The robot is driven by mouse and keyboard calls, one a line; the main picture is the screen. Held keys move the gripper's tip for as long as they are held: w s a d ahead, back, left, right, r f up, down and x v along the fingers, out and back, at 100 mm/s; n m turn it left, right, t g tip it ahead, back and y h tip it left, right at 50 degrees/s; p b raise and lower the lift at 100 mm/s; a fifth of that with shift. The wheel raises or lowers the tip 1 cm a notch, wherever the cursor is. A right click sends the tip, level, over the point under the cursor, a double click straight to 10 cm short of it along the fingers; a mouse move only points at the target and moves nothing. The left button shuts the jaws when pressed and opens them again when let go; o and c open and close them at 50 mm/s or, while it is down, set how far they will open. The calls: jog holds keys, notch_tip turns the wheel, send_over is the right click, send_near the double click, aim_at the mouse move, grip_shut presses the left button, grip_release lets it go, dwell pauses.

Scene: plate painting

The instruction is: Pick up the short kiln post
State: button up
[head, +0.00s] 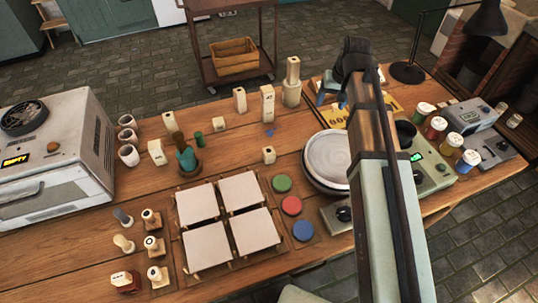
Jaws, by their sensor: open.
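Several cream kiln posts of differing heights stand on the wooden table. Two low ones are a small post (268,155) near the table's middle and another small post (218,124) farther back and left. Taller ones are a post (239,100), a marked post (267,104) and the tallest post (292,84). A block-like post (157,153) stands left of the cactus. I cannot tell for sure which one is called short. My gripper (331,98) is open, right of the tallest post and above the yellow board, apart from the posts. My arm hides part of the table's right side.
A potted cactus (188,158) stands left of the low posts. White tiles (239,188) on a rack lie in front, beside coloured discs (291,205). A round plate (329,158) sits right. A kiln-like box (60,150) fills the left end. Bare wood surrounds the low posts.

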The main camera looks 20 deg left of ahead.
aim_at(269, 150)
jog(key=s+a+r+n+g+h, duration=0.1)
jog(key=s+a+n, duration=0.1)
jog(key=s+a, duration=0.6)
jog(key=s+a+r+n+h, duration=0.1)
jog(key=s+a+n, duration=0.1)
jog(key=s+a, duration=0.6)
jog(key=f, duration=0.3)
jog(key=s+d+f, duration=0.1)
jog(key=f, duration=0.2)
jog(key=s+d+f, duration=0.1)
jog(key=f, duration=0.1)
jog(key=shift+s+d+f, duration=0.15)
jog(key=shift+s+f, duration=0.05)
jog(key=shift+f, duration=0.2)
jog(key=shift+w+d+f, duration=0.1)
jog(key=shift+d+f, duration=0.1)
jog(key=shift+f, duration=1.15)
jog(key=shift+d+f, duration=0.15)
jog(key=shift+f, duration=1.15)
jog(key=shift+c, duration=0.5)
jog(key=c, duration=1)
